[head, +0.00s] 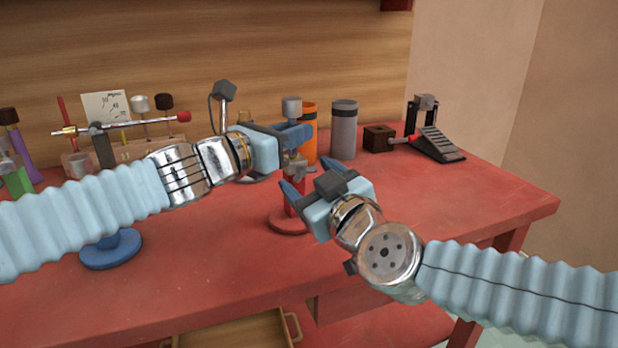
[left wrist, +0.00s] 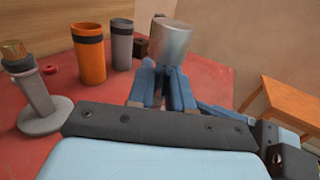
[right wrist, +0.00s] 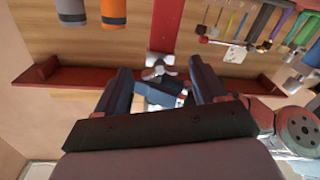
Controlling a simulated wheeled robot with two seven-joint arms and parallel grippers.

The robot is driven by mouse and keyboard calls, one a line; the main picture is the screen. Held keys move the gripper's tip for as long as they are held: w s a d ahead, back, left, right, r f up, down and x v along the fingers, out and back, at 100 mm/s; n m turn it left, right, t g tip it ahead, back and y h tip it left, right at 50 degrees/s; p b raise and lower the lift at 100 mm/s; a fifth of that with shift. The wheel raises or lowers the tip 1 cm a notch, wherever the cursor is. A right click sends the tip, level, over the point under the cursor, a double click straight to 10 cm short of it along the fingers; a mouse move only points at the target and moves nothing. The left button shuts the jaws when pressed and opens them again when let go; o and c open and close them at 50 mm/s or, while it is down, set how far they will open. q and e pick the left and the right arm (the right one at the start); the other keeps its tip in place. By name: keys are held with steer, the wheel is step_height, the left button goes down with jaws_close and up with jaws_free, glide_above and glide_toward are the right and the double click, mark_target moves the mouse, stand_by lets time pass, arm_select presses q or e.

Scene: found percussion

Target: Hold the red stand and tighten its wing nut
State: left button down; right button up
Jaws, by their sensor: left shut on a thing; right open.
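The red stand has a round red base (head: 291,222) on the bench and a silver cylinder (head: 292,107) at its top, which also shows in the left wrist view (left wrist: 172,42). My left gripper (head: 302,134) is shut on the stand's upper part, just below the cylinder. The silver wing nut (right wrist: 158,70) sits on the red post (right wrist: 164,28), below my left gripper's fingers. My right gripper (right wrist: 160,68) is open, with the wing nut seen between its fingertips. I cannot tell whether either finger touches it. In the head view my right gripper partly hides the post.
An orange tumbler (head: 308,135) and a grey tumbler (head: 343,130) stand behind the red stand. A black pedal (head: 437,145) lies at the back right. A blue round base (head: 110,250) stands at the left. The bench's front right surface is clear.

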steer(key=shift+w+a, duration=0.15)
steer(key=shift+w, duration=0.2)
steer(key=c, duration=1.1)
steer(key=shift+o, duration=0.2)
steer(key=shift+m, duration=1.6)
steer(key=o, duration=1.1)
steer(key=shift+c, duration=0.2)
